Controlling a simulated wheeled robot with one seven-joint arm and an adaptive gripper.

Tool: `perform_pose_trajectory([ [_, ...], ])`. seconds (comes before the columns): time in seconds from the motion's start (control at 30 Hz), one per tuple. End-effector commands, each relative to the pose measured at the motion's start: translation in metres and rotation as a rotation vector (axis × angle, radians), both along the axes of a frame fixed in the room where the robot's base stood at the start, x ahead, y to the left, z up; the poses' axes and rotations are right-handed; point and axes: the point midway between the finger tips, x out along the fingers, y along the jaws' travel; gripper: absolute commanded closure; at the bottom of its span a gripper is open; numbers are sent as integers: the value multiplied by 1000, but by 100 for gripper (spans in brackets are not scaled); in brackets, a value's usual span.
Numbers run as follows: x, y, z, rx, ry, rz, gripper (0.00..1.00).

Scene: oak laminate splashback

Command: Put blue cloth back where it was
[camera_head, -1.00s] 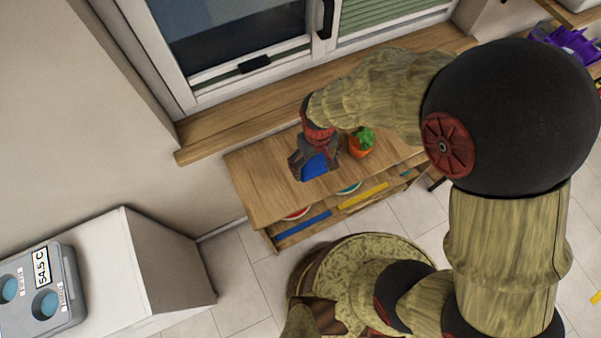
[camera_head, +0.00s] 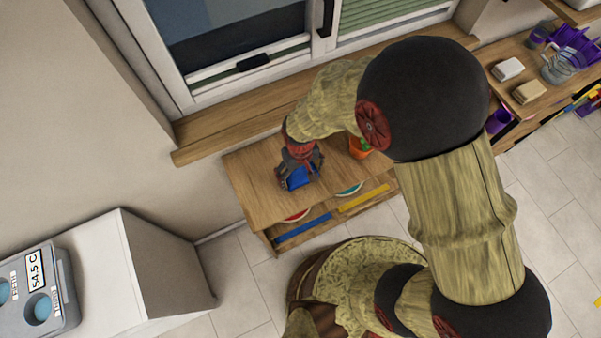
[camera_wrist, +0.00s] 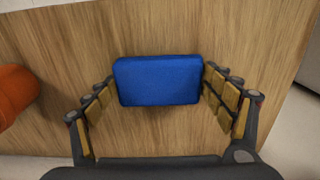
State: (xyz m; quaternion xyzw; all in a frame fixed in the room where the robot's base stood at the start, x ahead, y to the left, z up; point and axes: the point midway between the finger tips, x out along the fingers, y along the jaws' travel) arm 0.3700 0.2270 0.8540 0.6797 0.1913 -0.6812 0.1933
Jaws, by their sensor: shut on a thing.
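The blue cloth (camera_wrist: 158,80) is a folded, rounded block between the two fingers of my gripper (camera_wrist: 160,88) in the wrist view, with a finger against each side. In the head view the blue cloth (camera_head: 300,177) shows partly behind my gripper (camera_head: 299,176), over the left part of the wooden shelf top (camera_head: 255,190). I cannot tell whether the cloth touches the wood or is just above it.
The window sill (camera_head: 225,130) runs behind. A white cabinet (camera_head: 165,265) stands at the left. The shelf's left end is clear.

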Motion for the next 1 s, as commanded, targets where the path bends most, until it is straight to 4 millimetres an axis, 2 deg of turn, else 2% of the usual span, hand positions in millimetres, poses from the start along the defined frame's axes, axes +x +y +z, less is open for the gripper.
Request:
perform_pose_trajectory([
  [0.13,0,0,-4,-1,1,0,58],
  [0.17,0,0,-3,-1,1,0,17],
  [0.2,0,0,-3,0,0,0,14],
  [0.47,0,0,-3,-1,1,0,0],
  [0.8,0,0,-2,0,0,0,0],
  [0.93,0,0,8,1,-2,0,0],
  [1.0,1,0,19,1,-2,0,0],
])
